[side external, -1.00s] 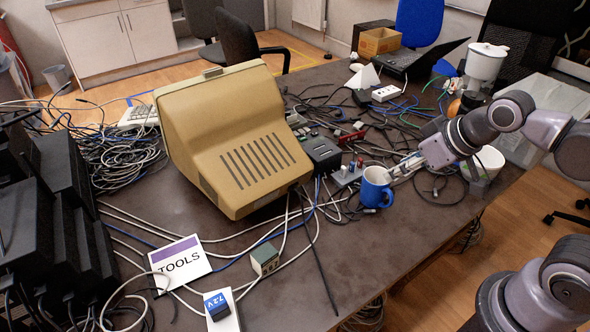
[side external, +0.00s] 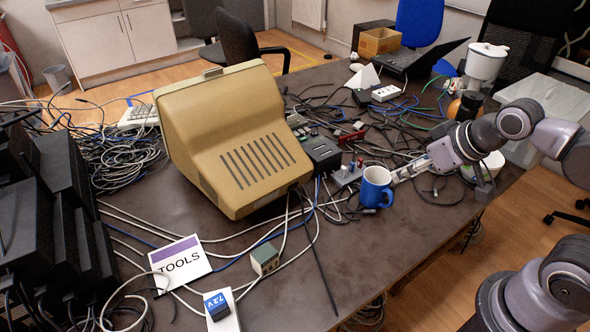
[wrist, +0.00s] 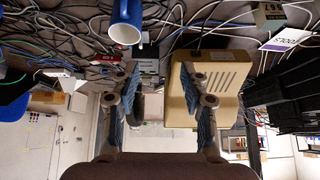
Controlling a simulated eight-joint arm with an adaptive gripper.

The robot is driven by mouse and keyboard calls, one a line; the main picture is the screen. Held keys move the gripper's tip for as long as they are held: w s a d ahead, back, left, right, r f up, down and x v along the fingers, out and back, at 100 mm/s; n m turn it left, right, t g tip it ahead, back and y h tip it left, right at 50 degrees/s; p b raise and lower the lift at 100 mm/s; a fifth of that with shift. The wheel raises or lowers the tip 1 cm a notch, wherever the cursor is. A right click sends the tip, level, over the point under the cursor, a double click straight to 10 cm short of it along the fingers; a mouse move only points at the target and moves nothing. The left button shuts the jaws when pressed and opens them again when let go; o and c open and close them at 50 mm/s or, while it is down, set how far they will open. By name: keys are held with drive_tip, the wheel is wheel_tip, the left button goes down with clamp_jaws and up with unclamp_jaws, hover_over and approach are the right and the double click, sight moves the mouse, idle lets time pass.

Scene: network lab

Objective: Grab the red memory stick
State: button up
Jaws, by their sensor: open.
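A small red stick (side external: 352,167) stands beside a blue one (side external: 360,163) on a low grey block (side external: 345,179); it is too small to be sure that it is the memory stick. A blue mug (side external: 375,187) stands just right of the block, and it also shows at the top of the wrist view (wrist: 126,24). My gripper (side external: 397,174) is right of the mug, with the mug between it and the block. Its fingers are apart and empty in the wrist view (wrist: 159,72). I cannot make out the red stick clearly there.
A beige monitor (side external: 240,140) stands left of the block. A red board (side external: 351,137) lies behind it among tangled cables. A white container (side external: 486,166) is right of my gripper. The table's front right (side external: 400,240) is clear.

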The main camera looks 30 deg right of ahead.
drive_tip(key=shift+c, duration=0.5)
drive_tip(key=w+d+r+m+g, duration=0.1)
drive_tip(key=w+d+r+m, duration=0.3)
drive_tip(key=w, duration=0.5)
drive_tip(key=m+g, duration=0.3)
drive_tip(key=m, duration=1.1)
hover_over(353, 134)
drive_tip(key=s, duration=0.4)
wheel_tip(353, 134, down, 15)
drive_tip(key=shift+w+x, duration=0.1)
drive_tip(key=shift+x, duration=2.65)
drive_tip(key=shift+w+x, duration=0.15)
drive_tip(key=shift+x, duration=2.65)
drive_tip(key=shift+a+r, duration=0.1)
